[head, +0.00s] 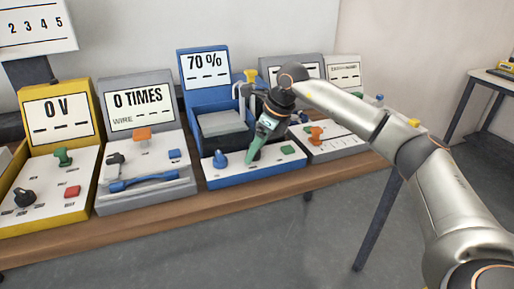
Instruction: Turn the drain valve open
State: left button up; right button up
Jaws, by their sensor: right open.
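The blue station (255,176) with a "70 %" display (207,65) stands mid-table. It has a grey basin (222,122), a blue knob (220,158) on its front panel and a yellow-topped handle (251,76) by a tap at the back. I cannot tell from labels which one is the drain valve. My right gripper (254,155) points down over the front panel, right of the blue knob and apart from it. Its jaws are open, and I see nothing held. It hides part of the panel and the basin's right side. My left gripper is out of view.
A grey "0 TIMES" station (150,185) with a blue lever and a yellow "0 V" station (85,205) stand to the left. A station with an orange knob (315,134) stands to the right. A green button (287,150) lies right of my gripper. The table's front edge (240,205) is clear.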

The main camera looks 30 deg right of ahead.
grip_shut()
dwell(0.5)
jog(key=shift+m, duration=0.3)
jog(key=m, duration=0.1)
jog(key=m+h+p, duration=0.1)
jog(key=shift+s+a+r+m, duration=0.1)
jog(key=shift+a+m, duration=0.05)
jog(key=shift+m, duration=0.25)
jog(key=m+h, duration=0.1)
jog(key=m, duration=0.1)
jog(key=m+h+p, duration=0.1)
jog(key=m, duration=0.1)
jog(key=shift+a+t, duration=0.2)
jog(key=shift+t, duration=0.1)
jog(key=m+h, duration=0.1)
jog(key=m, duration=0.3)
jog(key=shift+a, duration=0.15)
jog(key=m+h, duration=0.1)
jog(key=m, duration=0.1)
jog(key=m+g+h, duration=0.1)
jog(key=m, duration=0.2)
jog(key=shift+w+a+g+p, duration=0.1)
jog(key=shift+w+g+p, duration=0.1)
jog(key=shift+g+p, duration=0.15)
